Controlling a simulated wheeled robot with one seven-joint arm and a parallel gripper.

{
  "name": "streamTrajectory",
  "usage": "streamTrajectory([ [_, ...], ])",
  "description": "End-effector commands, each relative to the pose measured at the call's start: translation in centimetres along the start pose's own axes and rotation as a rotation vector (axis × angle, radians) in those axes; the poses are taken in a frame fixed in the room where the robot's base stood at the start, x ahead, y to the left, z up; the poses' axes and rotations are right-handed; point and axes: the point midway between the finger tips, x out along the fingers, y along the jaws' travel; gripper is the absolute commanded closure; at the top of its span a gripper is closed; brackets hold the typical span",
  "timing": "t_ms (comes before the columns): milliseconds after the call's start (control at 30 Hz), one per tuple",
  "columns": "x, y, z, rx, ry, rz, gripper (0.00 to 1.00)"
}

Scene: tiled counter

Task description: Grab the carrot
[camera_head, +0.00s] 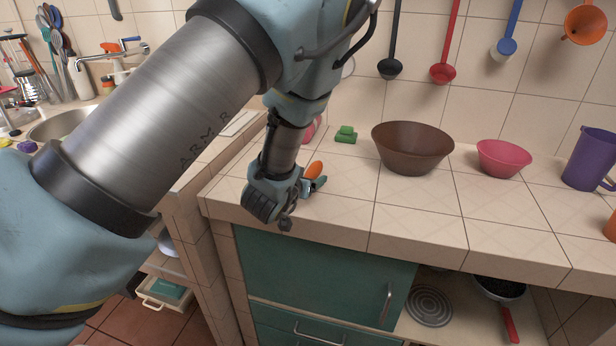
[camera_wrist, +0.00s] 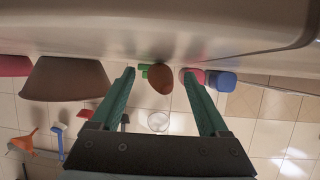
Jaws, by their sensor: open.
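The orange carrot (camera_head: 314,169) is on the tiled counter near its left end, partly hidden by my gripper (camera_head: 316,186). In the wrist view, the carrot (camera_wrist: 160,79) shows as a rounded brown-orange end in the gap between the two teal fingers of my gripper (camera_wrist: 158,76). The fingers are spread apart with space on both sides of the carrot. I cannot tell how far the fingertips reach along it.
A small green object (camera_head: 345,134) and a partly hidden pink one (camera_head: 309,131) stand behind the carrot. A brown bowl (camera_head: 412,150), pink bowl (camera_head: 503,159) and purple jug (camera_head: 589,160) stand to the right. The front counter is clear between them and the edge.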

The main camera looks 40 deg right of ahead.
Motion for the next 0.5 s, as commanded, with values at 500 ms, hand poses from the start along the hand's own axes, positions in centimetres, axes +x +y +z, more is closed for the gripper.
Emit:
streamTrajectory([
  [500, 0.07, 0.01, 0.01, 0.000, 0.001, 0.000, 0.54],
])
